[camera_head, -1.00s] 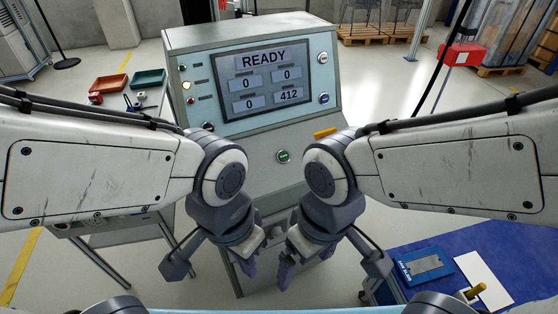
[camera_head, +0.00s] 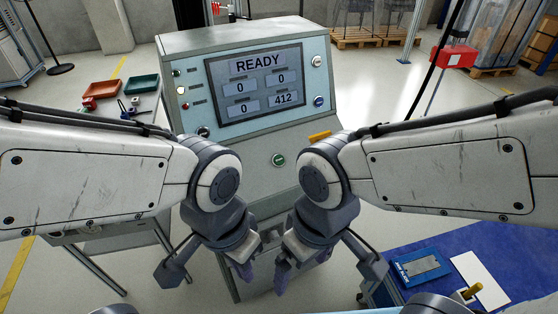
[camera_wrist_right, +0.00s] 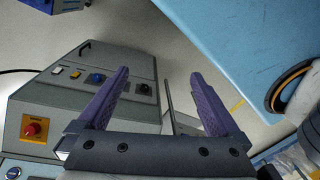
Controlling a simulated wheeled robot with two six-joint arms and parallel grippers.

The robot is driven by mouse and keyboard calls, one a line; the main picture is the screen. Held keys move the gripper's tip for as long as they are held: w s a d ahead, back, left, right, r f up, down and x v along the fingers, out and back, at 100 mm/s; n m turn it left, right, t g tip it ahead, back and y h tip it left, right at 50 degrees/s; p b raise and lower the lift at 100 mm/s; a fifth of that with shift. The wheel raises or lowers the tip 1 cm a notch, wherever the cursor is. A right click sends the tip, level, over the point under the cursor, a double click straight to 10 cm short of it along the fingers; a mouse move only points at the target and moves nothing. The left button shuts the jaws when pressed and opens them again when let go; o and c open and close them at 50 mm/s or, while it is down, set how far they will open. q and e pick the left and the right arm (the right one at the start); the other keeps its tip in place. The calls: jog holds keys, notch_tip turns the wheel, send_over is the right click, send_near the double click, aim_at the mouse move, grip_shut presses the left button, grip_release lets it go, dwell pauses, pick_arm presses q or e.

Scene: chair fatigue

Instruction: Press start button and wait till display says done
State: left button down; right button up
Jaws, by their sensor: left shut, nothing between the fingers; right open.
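The grey-and-teal console (camera_head: 240,160) stands ahead of me. Its display (camera_head: 258,85) reads READY, with fields of 0, 0, 0 and 412. A green round button (camera_head: 278,160) sits on the front below the display; its label is too small to read. My left gripper (camera_head: 243,270) is shut and empty, low in front of the console. My right gripper (camera_head: 282,280) is beside it, pointing down, apart from the green button. In the right wrist view, its two purple fingers (camera_wrist_right: 163,105) are spread with nothing between them.
The right wrist view shows a panel (camera_wrist_right: 90,100) with a red knob (camera_wrist_right: 34,128) and several small controls. Red (camera_head: 104,94) and green (camera_head: 142,84) trays lie on a table at left. A blue-covered surface (camera_head: 470,255) with a blue clipboard (camera_head: 421,267) is at right.

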grip_shut()
dwell(1.8)
